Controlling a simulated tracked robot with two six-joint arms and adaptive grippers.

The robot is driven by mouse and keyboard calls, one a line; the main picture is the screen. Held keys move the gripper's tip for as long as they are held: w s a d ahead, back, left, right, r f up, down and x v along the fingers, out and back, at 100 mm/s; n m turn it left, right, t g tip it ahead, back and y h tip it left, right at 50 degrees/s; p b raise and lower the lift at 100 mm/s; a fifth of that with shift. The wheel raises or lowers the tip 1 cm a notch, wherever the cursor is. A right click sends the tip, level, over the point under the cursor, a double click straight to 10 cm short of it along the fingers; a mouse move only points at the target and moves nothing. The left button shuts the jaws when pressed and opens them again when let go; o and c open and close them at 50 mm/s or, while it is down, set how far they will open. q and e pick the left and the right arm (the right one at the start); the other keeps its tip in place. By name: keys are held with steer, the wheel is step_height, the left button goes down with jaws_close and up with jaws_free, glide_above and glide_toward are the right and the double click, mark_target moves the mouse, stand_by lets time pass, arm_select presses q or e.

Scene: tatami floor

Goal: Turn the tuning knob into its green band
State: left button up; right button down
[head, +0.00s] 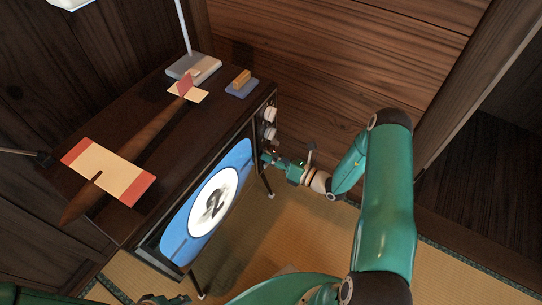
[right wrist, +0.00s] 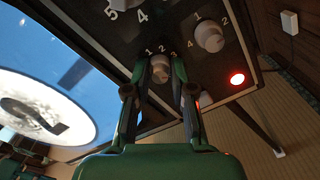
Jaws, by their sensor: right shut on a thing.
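A dark wooden television (head: 125,125) stands on thin legs, its lit blue screen (head: 178,235) showing a large 2 in a white disc. Pale knobs (head: 269,115) line the panel beside the screen. My right gripper (head: 267,158) reaches this panel from the right. In the right wrist view its fingers (right wrist: 160,72) are shut around a pale knob (right wrist: 160,65) with numbers printed around it. I cannot make out a green band; the fingers cover part of the dial. A teal part at the bottom edge looks like my left gripper (head: 165,300), mostly cut off.
Another knob (right wrist: 209,36) and a glowing red lamp (right wrist: 237,79) sit near the gripped knob.

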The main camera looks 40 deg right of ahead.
steer(key=shift+m, duration=1)
steer(key=c, duration=1.1)
jaws_free()
steer(key=v, duration=1.2)
steer(key=shift+f, duration=0.1)
steer(key=shift+a, duration=0.1)
